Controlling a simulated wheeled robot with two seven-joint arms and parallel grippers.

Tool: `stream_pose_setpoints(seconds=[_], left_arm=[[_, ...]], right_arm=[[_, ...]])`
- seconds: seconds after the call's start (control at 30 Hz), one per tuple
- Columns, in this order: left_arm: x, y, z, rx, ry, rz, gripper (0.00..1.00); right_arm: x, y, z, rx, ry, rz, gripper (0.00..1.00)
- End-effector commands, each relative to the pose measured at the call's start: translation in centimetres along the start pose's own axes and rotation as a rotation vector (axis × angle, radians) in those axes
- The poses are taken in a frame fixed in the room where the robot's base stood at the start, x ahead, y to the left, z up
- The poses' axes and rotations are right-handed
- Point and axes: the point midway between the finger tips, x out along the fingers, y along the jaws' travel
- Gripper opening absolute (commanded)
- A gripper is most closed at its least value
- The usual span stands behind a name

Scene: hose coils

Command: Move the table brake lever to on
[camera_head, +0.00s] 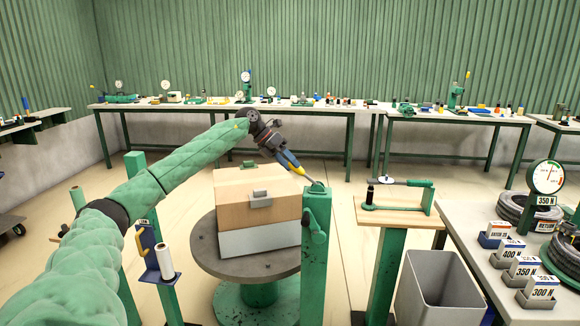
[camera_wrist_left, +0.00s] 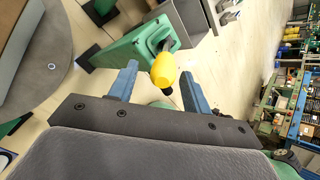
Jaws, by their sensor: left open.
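The brake lever shows a yellow knob (camera_wrist_left: 163,70) in the left wrist view, on a dark stem at the top of a green post (camera_wrist_left: 130,45). In the head view the green post (camera_head: 316,255) stands at the right edge of the round grey turntable (camera_head: 225,259), and the yellow knob (camera_head: 298,171) shows at its top left. My left gripper (camera_head: 293,163) is open, its blue fingers (camera_wrist_left: 158,88) on either side of the knob, not visibly closed on it. Whether a finger touches it cannot be told. My right gripper is not in view.
A cardboard box (camera_head: 257,195) sits on the turntable, close to my left gripper. A small wooden stand (camera_head: 395,211) with a green fixture is to the right. A grey bin (camera_head: 440,290) and a table with labelled weights (camera_head: 515,255) lie further right.

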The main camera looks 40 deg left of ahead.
Motion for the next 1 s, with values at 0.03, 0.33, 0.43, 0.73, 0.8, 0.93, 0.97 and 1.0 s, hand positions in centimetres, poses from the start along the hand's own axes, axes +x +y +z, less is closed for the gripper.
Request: stream_pose_setpoints(seconds=[0.03,0.33,0.43,0.73,0.8,0.93,0.97,1.0], left_arm=[[-0.6,0.2,-0.1,0.0,-0.001,0.002,0.49],[-5.1,0.3,-0.2,-0.002,-0.001,0.001,0.49],[-6.2,0.3,-0.2,-0.002,0.0,0.002,0.49],[-6.9,0.3,-0.2,-0.002,0.001,0.001,0.49],[-6.9,0.3,-0.2,-0.002,0.001,0.001,0.49],[-6.9,0.3,-0.2,-0.002,0.001,0.001,0.49],[-6.9,0.3,-0.2,-0.002,0.001,0.001,0.49],[-6.9,0.3,-0.2,-0.002,0.001,0.001,0.49]], right_arm=[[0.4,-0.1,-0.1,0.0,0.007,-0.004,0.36],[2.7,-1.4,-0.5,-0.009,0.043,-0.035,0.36],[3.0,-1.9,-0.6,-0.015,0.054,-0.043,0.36],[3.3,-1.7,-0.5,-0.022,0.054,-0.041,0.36],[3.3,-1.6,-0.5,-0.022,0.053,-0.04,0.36],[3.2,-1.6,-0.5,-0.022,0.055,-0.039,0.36],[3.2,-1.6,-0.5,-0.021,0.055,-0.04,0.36],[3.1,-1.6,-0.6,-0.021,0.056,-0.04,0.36]])
